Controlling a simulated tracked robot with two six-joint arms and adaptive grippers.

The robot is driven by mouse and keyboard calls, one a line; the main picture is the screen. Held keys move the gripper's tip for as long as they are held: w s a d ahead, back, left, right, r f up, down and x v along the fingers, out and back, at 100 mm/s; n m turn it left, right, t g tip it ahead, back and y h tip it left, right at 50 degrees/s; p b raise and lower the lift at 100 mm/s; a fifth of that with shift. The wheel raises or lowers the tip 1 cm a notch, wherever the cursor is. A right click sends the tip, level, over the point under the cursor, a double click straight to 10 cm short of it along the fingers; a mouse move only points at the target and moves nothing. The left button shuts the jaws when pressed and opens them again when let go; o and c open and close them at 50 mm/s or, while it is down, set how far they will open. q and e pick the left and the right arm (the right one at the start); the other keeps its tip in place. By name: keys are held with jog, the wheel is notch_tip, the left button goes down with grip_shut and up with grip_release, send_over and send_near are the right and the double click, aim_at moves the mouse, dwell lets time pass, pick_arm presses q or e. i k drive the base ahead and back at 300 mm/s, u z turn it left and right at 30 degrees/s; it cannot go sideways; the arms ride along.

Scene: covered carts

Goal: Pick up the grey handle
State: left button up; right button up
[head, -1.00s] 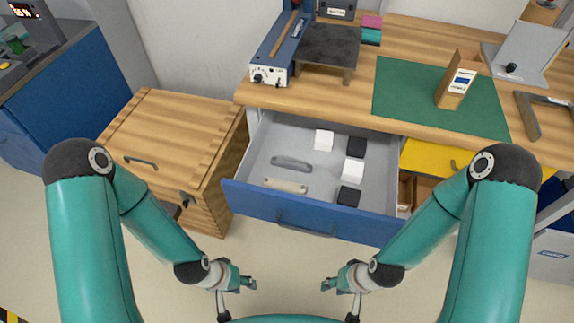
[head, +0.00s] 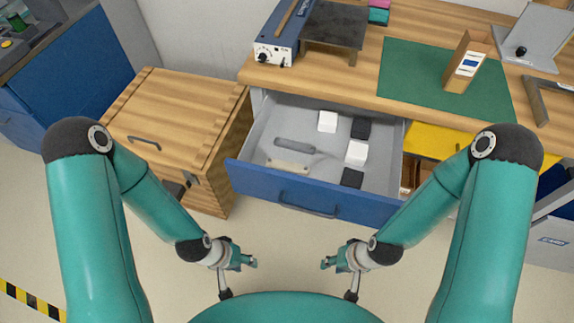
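The grey handle (head: 295,145) lies flat inside an open grey drawer (head: 262,128) with a blue front, towards its left side. A beige handle (head: 288,166) lies just in front of it. White blocks (head: 327,122) and black blocks (head: 361,128) lie to its right in the same drawer. My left gripper (head: 238,277) is open and empty, below the drawer front in the picture. My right gripper (head: 340,278) is open and empty too, to the right of the left one. Both are well apart from the grey handle, which is unobstructed.
A wooden chest (head: 172,118) stands left of the drawer. The workbench (head: 405,30) above carries a green mat (head: 425,75), a cardboard holder (head: 460,72) and a blue-and-white device (head: 277,45). A yellow drawer (head: 430,141) is on the right. The drawer's blue front wall stands between my grippers and its contents.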

aim_at(289, 145)
jog(key=z, duration=0.05)
jog(key=k, duration=1.05)
jog(key=u, duration=0.2)
jog(key=i, duration=0.6)
jog(key=u, duration=0.4)
